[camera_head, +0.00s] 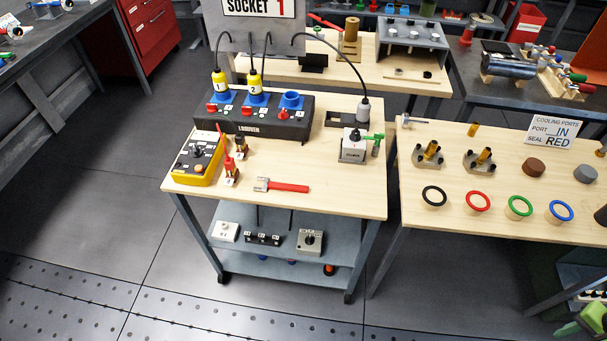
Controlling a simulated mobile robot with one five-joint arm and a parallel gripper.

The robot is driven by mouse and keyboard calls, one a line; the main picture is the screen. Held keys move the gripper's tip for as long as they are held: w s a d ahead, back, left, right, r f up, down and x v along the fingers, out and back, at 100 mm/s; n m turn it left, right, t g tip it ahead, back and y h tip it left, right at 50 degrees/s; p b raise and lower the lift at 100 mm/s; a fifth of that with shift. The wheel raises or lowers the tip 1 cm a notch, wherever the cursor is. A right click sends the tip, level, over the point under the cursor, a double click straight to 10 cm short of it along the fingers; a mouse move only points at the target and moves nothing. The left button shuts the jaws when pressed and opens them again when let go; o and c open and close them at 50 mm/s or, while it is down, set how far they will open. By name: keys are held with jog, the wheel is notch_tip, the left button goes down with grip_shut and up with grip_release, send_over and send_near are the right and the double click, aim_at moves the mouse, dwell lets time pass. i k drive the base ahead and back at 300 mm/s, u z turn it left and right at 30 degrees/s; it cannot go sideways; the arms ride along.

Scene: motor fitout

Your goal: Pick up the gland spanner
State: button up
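A spanner with a red handle and a grey open jaw, which looks like the gland spanner (283,187), lies flat near the front edge of the wooden-topped cart (330,205). Its jaw points left and its handle points right. Nothing covers it and nothing touches it from above.
Behind the spanner stands a dark socket box (253,117) with cables. A yellow meter (199,158) with red and black probes is left, a grey block (353,147) right. A bench (450,210) with coloured rings adjoins at right. Floor (110,220) is clear at left.

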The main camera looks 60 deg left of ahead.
aim_at(276, 186)
jog(key=z, duration=0.25)
jog(key=k, duration=0.15)
jog(key=u, duration=4.3)
jog(key=k, duration=0.15)
jog(key=z, duration=0.3)
jog(key=i, duration=1.05)
jog(key=u, duration=0.25)
